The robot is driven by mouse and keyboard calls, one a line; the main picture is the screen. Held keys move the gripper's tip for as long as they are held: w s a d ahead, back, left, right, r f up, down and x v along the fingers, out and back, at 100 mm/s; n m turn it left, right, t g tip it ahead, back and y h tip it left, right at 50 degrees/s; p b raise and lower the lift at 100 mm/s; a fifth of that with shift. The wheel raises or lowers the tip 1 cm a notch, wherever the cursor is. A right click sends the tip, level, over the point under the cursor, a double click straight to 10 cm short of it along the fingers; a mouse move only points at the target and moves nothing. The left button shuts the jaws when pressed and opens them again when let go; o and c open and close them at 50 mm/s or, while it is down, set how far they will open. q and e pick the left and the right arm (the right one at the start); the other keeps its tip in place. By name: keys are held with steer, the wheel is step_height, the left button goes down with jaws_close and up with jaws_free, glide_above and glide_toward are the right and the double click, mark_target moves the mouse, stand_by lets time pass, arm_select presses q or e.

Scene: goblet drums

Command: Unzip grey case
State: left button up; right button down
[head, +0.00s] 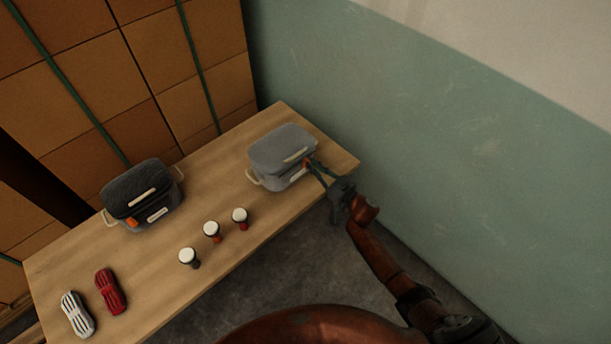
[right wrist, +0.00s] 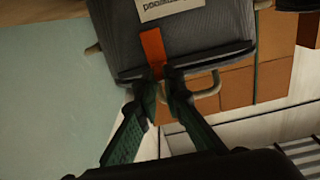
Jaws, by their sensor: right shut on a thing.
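The grey case (head: 283,155) stands at the right end of the wooden table, its lid down. It has cream handles and a pale label. My right gripper (head: 313,167) is at the right side of the case. In the right wrist view my right gripper (right wrist: 165,82) is shut on an orange zipper pull (right wrist: 153,50), which lies against the grey case (right wrist: 210,40) beside the dark zipper line. The fingertips hide the pull's end. My left gripper is not in view.
A black case (head: 142,193) with an orange tab stands at the table's left. Several small drums (head: 212,230) are in the middle. A red shaker-like item (head: 110,291) and a striped one (head: 77,313) lie near the left end.

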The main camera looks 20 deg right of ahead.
mark_target(313, 151)
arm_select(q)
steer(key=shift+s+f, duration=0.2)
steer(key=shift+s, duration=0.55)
arm_select(e)
steer(key=shift+w+d, duration=0.35)
steer(key=shift+d, duration=0.4)
steer(key=shift+w+d, duration=0.4)
steer(key=shift+d, duration=0.4)
steer(key=shift+w+d, duration=0.35)
steer(key=shift+d, duration=0.4)
steer(key=c, duration=2)
jaws_free()
steer(key=shift+c, duration=0.2)
steer(key=shift+s, duration=0.2)
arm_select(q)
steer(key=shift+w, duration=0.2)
arm_select(e)
steer(key=v, duration=1.1)
steer(key=shift+s+d, duration=0.25)
steer(key=shift+s, duration=0.05)
